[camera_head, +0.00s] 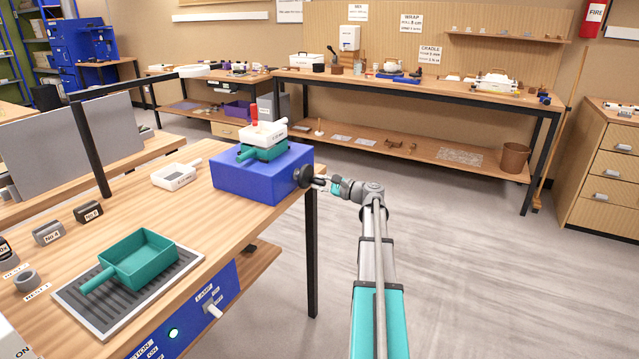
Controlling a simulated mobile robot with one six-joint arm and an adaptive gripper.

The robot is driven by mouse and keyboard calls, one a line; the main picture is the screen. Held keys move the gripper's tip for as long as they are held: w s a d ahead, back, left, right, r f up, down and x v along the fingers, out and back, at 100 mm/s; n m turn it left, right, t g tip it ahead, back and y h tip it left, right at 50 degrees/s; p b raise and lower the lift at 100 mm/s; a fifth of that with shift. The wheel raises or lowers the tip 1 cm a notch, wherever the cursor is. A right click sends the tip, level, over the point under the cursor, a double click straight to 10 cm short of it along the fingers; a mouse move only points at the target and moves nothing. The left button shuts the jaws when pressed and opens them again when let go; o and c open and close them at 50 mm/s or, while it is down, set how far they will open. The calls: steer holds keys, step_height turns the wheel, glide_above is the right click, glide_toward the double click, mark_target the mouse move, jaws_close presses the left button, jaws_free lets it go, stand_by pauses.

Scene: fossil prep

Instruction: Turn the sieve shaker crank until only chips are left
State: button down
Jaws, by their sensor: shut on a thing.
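The sieve shaker (250,182) is a blue box at the far right end of the wooden bench. A teal tray (264,153) sits on top of it, with a white sieve (263,134) stacked above. What lies inside the sieve is too small to tell. The dark round crank (303,177) is on the shaker's right side. My gripper (322,182) reaches in from the right and is shut at the crank, on what appears to be its handle. The fingertips are small and partly hidden, so the exact hold is not clear.
A teal pan (138,259) stands on a dark grille (84,297) at the bench front. A white labelled tray (176,175) lies left of the shaker. Small dark blocks (88,211) stand further left. The floor (450,260) to the right is clear.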

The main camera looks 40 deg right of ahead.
steer(key=shift+s+a+f+m, duration=0.1)
steer(key=shift+a+m, duration=0.05)
steer(key=shift+m, duration=0.4)
steer(key=shift+a+f+m, duration=0.1)
steer(key=shift+m, duration=0.45)
steer(key=shift+c, duration=2.4)
jaws_free()
steer(key=v, duration=1.2)
